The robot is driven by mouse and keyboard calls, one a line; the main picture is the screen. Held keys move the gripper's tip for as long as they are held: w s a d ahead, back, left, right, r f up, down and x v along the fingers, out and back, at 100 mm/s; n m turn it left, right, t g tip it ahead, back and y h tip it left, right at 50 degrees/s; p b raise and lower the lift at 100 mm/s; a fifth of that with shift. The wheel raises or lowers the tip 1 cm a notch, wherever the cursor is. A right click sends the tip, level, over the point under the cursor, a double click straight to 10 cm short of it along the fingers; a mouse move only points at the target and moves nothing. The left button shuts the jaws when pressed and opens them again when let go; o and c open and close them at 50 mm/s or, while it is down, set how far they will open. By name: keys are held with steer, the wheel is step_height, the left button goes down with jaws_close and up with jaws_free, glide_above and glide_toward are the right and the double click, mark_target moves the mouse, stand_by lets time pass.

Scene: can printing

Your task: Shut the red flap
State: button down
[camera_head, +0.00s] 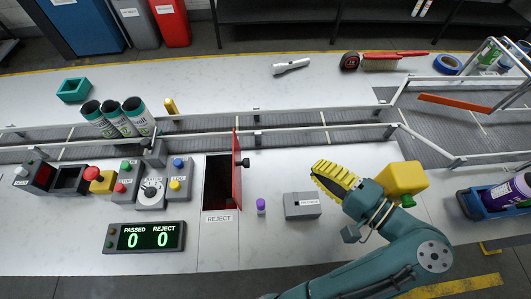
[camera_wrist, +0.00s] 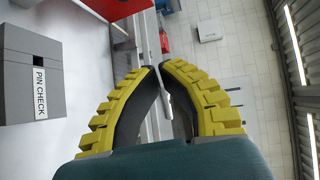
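The red flap (camera_head: 237,172) stands up at the right edge of the dark reject opening (camera_head: 217,182), with a dark knob on its right face. The opening is uncovered. My gripper (camera_head: 318,171) is above the counter to the right of the flap, apart from it. In the wrist view, the yellow ridged fingers (camera_wrist: 157,66) bend inward and their tips nearly meet, with nothing held between them. A red panel at the top of that view (camera_wrist: 118,7) looks like part of the flap.
A grey pin check box (camera_head: 301,205) and a small purple-topped item (camera_head: 261,206) stand between the flap and my arm. The control buttons (camera_head: 125,177) and the counter display (camera_head: 145,237) are to the left. A metal guide rail (camera_head: 290,132) runs behind the opening.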

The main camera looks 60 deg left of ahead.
steer(key=shift+n+g+y, duration=0.3)
steer(key=shift+n+y, duration=0.1)
steer(key=shift+y, duration=0.1)
steer(key=s+f, duration=0.1)
steer(key=f, duration=0.3)
steer(key=s+d+f, duration=0.1)
steer(key=f, duration=0.1)
steer(key=shift+s, duration=0.35)
steer(key=shift+f, duration=0.15)
steer(key=b+x, duration=0.1)
steer(key=x, duration=0.9)
steer(key=shift+s+a, duration=0.35)
steer(key=shift+s, duration=0.55)
steer(key=shift+s+a, duration=0.4)
steer(key=shift+s, duration=0.45)
